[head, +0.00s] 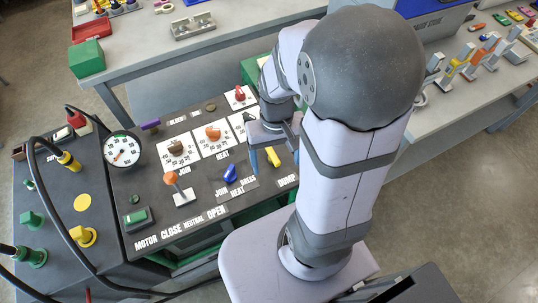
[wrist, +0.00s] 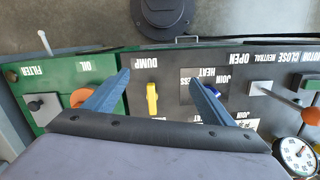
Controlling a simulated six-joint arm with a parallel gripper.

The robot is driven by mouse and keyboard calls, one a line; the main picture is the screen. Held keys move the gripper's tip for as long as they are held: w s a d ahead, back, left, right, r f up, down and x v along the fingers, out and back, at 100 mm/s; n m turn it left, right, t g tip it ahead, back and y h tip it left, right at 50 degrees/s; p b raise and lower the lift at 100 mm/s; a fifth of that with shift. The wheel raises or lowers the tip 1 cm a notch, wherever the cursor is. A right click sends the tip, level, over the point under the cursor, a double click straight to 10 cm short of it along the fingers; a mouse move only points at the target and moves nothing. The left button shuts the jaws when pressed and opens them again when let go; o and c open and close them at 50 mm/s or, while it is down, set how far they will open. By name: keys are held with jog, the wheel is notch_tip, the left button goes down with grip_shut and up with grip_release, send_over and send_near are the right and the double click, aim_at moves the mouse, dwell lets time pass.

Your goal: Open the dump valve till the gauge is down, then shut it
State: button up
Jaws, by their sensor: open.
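The yellow dump valve handle (head: 273,157) sits on the dark panel by the DUMP label. In the wrist view the handle (wrist: 152,100) points up and down the picture, between my two blue fingers and apart from both. My gripper (head: 274,146) is open and empty over the panel's right part; its spread fingers also show in the wrist view (wrist: 155,80). The round white gauge (head: 122,148) stands at the panel's left end, its red needle toward the lower left. The gauge (wrist: 298,155) is partly cut off in the wrist view; its reading is too small to tell.
A blue selector (head: 230,173) and an orange-knobbed lever (head: 171,180) stand left of the handle. Brown (head: 177,149) and orange (head: 212,133) knobs sit behind. In the wrist view an orange knob (wrist: 81,97) is beside my left finger. Black hoses cross the left unit.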

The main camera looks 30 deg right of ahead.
aim_at(273, 153)
jog(key=w+m, duration=0.2)
jog(key=w+d+m, duration=0.1)
jog(key=w+m, duration=0.1)
jog(key=m, duration=0.1)
jog(key=w+d+m+t, duration=0.1)
jog(key=m, duration=0.1)
jog(key=shift+w+r+m+p, duration=0.3)
jog(key=shift+w+r+m, duration=0.05)
jog(key=shift+w+m, duration=0.05)
jog(key=shift+w+r+m, duration=0.15)
jog(key=shift+w+m, duration=0.15)
jog(key=shift+m, duration=0.6)
jog(key=shift+w+m, duration=0.1)
jog(key=shift+m, duration=0.9)
jog(key=m, duration=0.4)
jog(key=shift+f, duration=3.7)
jog(key=c, duration=1.1)
